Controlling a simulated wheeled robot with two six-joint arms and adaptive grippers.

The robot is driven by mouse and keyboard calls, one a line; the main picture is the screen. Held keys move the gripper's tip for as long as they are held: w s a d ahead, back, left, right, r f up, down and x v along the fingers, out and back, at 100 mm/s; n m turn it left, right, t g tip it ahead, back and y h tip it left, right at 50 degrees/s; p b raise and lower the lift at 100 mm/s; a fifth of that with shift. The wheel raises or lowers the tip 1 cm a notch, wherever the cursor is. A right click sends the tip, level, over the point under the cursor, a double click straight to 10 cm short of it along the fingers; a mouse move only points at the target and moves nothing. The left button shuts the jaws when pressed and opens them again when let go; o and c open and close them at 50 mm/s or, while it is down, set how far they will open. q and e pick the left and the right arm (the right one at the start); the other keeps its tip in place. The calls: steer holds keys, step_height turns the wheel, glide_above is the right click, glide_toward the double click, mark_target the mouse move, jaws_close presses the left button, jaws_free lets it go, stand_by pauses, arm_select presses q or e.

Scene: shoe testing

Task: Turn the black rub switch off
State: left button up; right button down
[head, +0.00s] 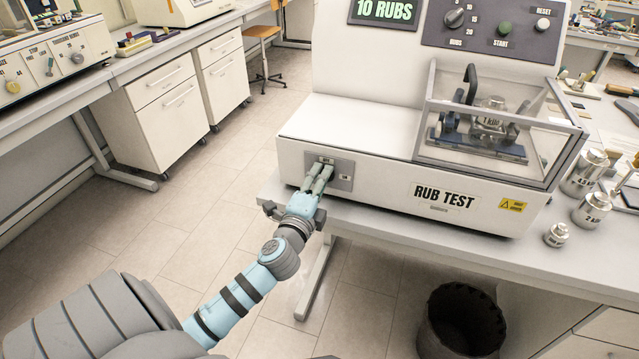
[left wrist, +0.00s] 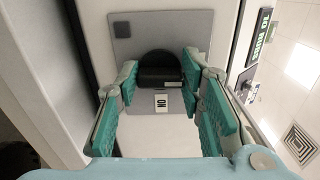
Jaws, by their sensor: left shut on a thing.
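The black rub switch (left wrist: 160,68) is a rounded black knob on a grey plate (left wrist: 190,26), with a white label reading ON beside it in the left wrist view. In the head view the grey plate (head: 346,183) is at the left of the rub test machine's (head: 385,133) front face, and the knob is hidden behind my fingers. My left gripper (head: 323,168) reaches the plate and is shut on the knob, with one green-padded finger on each side. My right gripper is not in view.
The machine's display (head: 385,10) reads 10 RUBS. A clear guard encloses a weight on the machine's right. Metal weights (head: 592,207) stand on the bench to the right. A dark bin (head: 462,322) is on the floor below. The floor to the left is clear.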

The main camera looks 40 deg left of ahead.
arm_select(q)
steer(key=shift+n, duration=0.3)
steer(key=o, duration=1.2)
steer(key=shift+c, duration=0.2)
steer(key=v, duration=1.2)
